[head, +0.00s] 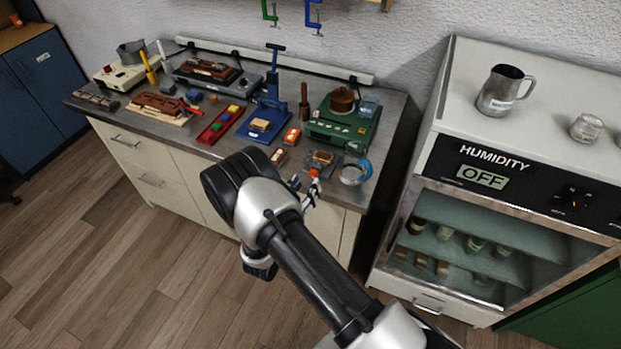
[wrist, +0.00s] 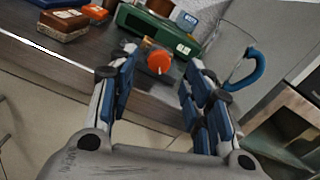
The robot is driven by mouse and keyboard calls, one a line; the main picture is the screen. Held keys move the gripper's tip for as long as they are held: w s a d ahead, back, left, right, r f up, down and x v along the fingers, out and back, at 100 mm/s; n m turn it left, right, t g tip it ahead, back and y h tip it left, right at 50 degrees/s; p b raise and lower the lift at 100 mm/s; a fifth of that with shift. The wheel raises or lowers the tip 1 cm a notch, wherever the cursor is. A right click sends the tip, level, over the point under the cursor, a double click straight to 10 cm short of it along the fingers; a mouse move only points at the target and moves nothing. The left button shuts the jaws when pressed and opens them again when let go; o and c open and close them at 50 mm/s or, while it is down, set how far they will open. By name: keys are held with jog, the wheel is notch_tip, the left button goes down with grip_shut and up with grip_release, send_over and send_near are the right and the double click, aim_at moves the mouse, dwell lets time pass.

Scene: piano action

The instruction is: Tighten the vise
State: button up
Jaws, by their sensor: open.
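The vise (head: 321,160) appears as a small device at the front edge of the bench, with a brownish piece at its top. An orange-red knob (wrist: 159,62) faces me at its front; it also shows in the head view (head: 313,173). My gripper (wrist: 160,78) is open. Its two fingers stand to the left and right of the knob in the wrist view, with visible gaps. In the head view my gripper (head: 304,188) is at the bench's front edge, just in front of the vise. Much of the vise body is hidden behind the knob in the wrist view.
A clear mug with a blue handle (head: 355,172) stands close to the right of the vise. A green device (head: 342,128) is behind it. Small brown and orange blocks (head: 291,136) lie to its left. The humidity cabinet (head: 520,180) stands right of the bench.

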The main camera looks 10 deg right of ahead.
aim_at(312, 175)
jog(key=shift+x, duration=2.35)
jog(key=shift+b, duration=0.3)
jog(key=c, duration=1.1)
